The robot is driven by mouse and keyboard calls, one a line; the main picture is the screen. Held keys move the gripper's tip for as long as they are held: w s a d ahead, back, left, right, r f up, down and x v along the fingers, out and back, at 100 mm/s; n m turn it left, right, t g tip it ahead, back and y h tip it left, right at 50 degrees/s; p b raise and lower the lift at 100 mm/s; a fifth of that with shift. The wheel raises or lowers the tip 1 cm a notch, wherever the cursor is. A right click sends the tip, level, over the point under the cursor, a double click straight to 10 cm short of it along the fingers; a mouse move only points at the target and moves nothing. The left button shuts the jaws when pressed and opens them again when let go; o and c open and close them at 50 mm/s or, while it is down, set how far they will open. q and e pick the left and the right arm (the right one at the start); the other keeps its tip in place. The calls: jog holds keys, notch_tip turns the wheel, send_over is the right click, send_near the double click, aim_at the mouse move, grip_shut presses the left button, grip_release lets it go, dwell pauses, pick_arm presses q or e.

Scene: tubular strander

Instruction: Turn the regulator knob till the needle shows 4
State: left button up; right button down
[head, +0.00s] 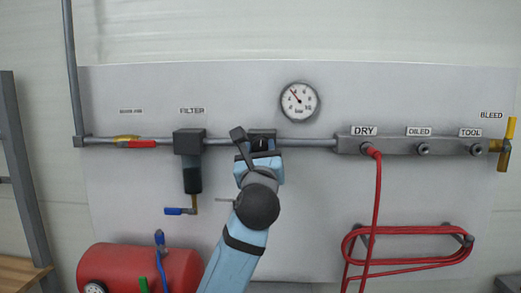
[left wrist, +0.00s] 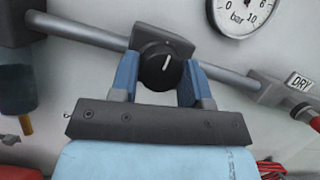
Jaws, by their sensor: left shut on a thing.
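The regulator knob (left wrist: 160,66) is black and round with a white mark. It sits on the front of the dark regulator body (left wrist: 165,36) on the grey pipe. My left gripper (left wrist: 158,82) has its two blue fingers on either side of the knob, shut on it. In the head view my left gripper (head: 262,160) covers most of the regulator. The gauge (head: 299,102) hangs above and right of the regulator. Its needle points up and left, but the exact value is too small to read. In the wrist view only the lower part of the gauge (left wrist: 240,12) shows. My right gripper is not in view.
The filter (head: 190,160) hangs left of the regulator. A manifold labelled DRY (head: 364,131) is to the right, with a red hose (head: 377,190) plugged in. A red tank (head: 140,270) stands at lower left. A yellow bleed valve (head: 506,145) is at far right.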

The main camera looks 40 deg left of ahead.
pick_arm(q)
jog(key=shift+r+m+h+p, duration=0.15)
jog(key=shift+m+h+p, duration=0.15)
jog(key=shift+m+p, duration=0.35)
jog(key=o, duration=0.9)
jog(key=v, duration=0.9)
jog(key=b+v, duration=0.1)
jog(key=v, duration=0.4)
jog(key=shift+w+a+f, duration=0.1)
jog(key=shift+a+f, duration=0.05)
jog(key=shift+f, duration=0.15)
dwell(1.3)
